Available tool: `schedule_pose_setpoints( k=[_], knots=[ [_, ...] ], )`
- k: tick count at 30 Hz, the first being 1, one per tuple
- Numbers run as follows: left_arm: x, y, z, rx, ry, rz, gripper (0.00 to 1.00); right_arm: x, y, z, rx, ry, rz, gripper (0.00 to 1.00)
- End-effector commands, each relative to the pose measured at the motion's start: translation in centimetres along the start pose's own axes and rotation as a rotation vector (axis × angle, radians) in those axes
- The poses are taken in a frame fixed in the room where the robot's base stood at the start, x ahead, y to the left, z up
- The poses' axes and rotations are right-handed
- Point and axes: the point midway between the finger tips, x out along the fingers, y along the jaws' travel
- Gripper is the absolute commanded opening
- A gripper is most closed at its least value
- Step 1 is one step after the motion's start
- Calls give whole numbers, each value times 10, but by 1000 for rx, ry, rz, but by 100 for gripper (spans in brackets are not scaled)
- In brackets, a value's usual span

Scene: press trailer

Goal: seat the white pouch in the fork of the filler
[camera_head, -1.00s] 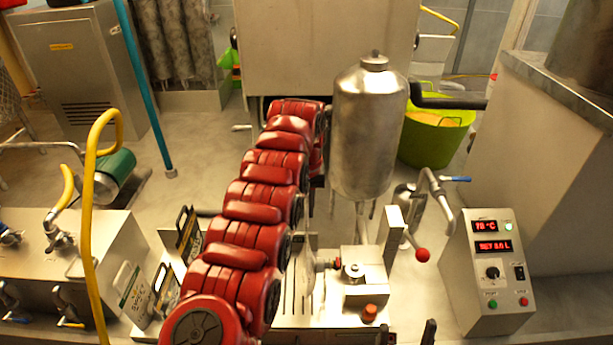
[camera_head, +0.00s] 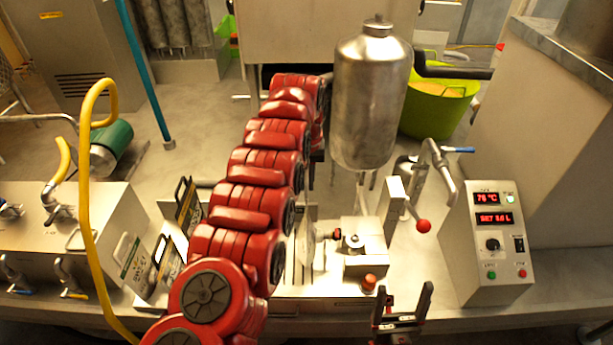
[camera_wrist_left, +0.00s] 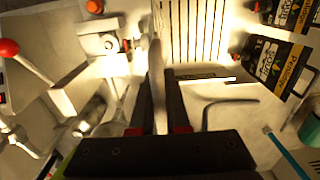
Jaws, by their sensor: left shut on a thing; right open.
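My left gripper (camera_wrist_left: 158,78) is shut on a white pouch (camera_wrist_left: 157,92), which shows edge-on as a thin upright strip in the left wrist view. In the head view my red left arm hides most of that gripper; a pale edge of the pouch (camera_head: 310,243) shows just left of the filler. The filler's metal block (camera_head: 368,262) has a round knob and a small nozzle on its left side; it also shows in the left wrist view (camera_wrist_left: 104,66). The fork is not clearly visible, and I cannot tell whether the pouch touches it. My right gripper (camera_head: 402,300) is open and empty at the front.
A steel tank (camera_head: 369,98) hangs above the filler. A red-ball lever (camera_head: 423,226) and a control box (camera_head: 488,245) stand to the right. Labelled pouches (camera_head: 188,206) stand at left, near a slotted plate (camera_wrist_left: 196,28). A yellow hose (camera_head: 84,180) rises at far left.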

Motion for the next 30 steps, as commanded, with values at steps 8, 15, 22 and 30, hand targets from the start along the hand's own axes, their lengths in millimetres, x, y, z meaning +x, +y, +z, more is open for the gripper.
schedule_pose_setpoints(
  k=[8,15,22,30],
  knots=[
    [22,0,0,-1,-1,0,0,-12,-1,2,0,0,0,78],
    [37,0,0,-1,1,0,0,-24,-1,4,0,0,0,78],
    [52,0,0,-1,2,1,0,-36,-2,6,0,0,0,78],
    [67,0,0,-1,1,1,0,-46,-2,8,0,0,0,78]
  ],
)
